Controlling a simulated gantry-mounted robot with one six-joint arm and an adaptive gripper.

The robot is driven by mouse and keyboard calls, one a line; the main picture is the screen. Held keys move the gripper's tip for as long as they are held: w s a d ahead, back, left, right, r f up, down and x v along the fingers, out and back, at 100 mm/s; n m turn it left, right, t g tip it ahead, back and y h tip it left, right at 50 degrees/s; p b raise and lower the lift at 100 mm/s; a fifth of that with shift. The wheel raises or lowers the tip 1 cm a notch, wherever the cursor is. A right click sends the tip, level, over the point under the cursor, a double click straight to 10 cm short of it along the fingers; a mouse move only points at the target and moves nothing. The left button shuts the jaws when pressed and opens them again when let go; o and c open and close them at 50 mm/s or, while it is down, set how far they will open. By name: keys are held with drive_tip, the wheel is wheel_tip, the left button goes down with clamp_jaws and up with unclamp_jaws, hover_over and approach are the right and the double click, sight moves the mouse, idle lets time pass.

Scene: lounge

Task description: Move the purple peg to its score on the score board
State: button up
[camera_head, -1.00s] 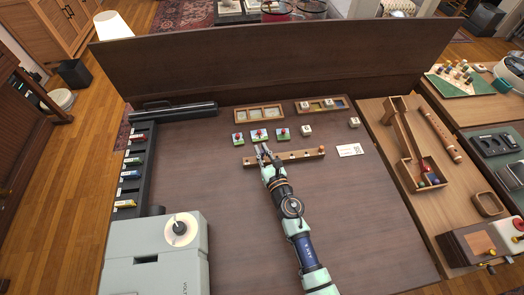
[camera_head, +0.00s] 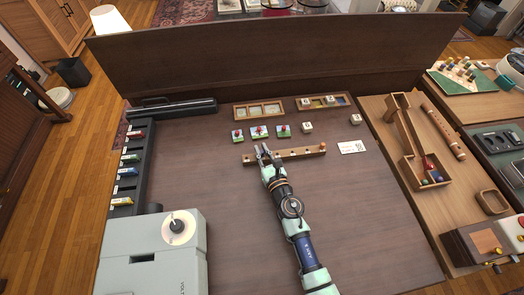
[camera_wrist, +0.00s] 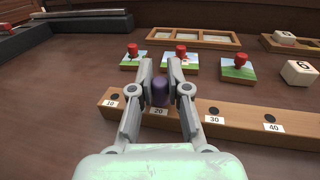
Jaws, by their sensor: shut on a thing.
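The purple peg (camera_wrist: 160,92) is between my gripper's fingertips in the wrist view, upright. My gripper (camera_wrist: 161,88) is shut on it, with one finger on each side. The score board (camera_wrist: 250,122) is a long wooden bar with dark holes and white labels 10, 20, 30 and 40. The peg is over the 20 label; its hole is hidden, and I cannot tell whether the peg is seated in it. In the head view, my gripper (camera_head: 263,149) is at the left part of the score board (camera_head: 300,153). An orange peg (camera_head: 322,147) is at the board's right end.
Several picture tiles with red pegs (camera_wrist: 182,60) stand just behind the board. White number cubes (camera_wrist: 299,73) are to their right. A printed card (camera_head: 352,147) lies right of the board. A grey machine (camera_head: 150,255) occupies the front left. The table's right front is clear.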

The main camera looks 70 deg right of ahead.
drive_tip(key=shift+f, duration=0.25)
drive_tip(key=o, duration=0.8)
drive_tip(key=shift+v, duration=3.05)
